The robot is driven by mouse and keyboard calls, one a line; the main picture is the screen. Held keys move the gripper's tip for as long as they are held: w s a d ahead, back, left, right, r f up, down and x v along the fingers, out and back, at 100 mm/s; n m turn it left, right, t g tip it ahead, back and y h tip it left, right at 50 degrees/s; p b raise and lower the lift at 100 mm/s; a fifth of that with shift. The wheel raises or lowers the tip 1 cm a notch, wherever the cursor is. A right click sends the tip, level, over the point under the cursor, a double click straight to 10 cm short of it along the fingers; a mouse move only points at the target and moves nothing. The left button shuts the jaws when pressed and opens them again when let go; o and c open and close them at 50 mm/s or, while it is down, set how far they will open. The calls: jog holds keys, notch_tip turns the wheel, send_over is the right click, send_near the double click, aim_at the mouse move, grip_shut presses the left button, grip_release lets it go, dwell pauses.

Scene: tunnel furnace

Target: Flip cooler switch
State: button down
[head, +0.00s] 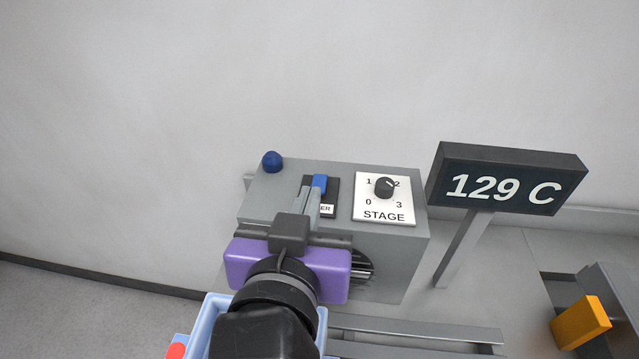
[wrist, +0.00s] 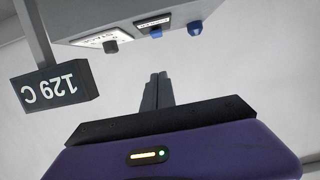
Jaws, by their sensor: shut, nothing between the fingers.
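The cooler switch is a blue lever (head: 319,184) on a dark plate on top of a grey control box (head: 400,262). Its label is partly covered, with only "ER" readable. The lever also shows in the wrist view (wrist: 156,33). My gripper (head: 312,188) is shut and empty. In the head view its fingertips overlap the dark plate just beside and below the lever. In the wrist view the fingertips (wrist: 158,76) appear apart from the box and lever. I cannot tell whether they touch it in the head view.
On the box are a black STAGE knob (head: 384,187), pointing near 2, and a dark blue dome (head: 271,161). A sign reading "129 C" (head: 505,180) stands on a post to the right. An orange block (head: 580,322) is at lower right. A plain wall is behind.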

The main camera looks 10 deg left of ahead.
jog(key=shift+f, duration=0.1)
jog(key=p, duration=0.2)
send_over(322, 181)
jog(key=s, duration=0.4)
jog(key=shift+w+f, duration=0.25)
jog(key=shift+f, duration=0.9)
jog(key=f, duration=0.2)
jog(key=shift+s+a+f+p, duration=0.1)
jog(key=shift+s+f+p, duration=0.15)
jog(key=shift+f+p, duration=0.1)
jog(key=shift+f, duration=0.75)
jog(key=f+b, duration=0.1)
jog(key=b, duration=0.2)
jog(key=shift+f+t, duration=0.1)
jog(key=shift+t, duration=0.2)
jog(key=shift+r, duration=0.35)
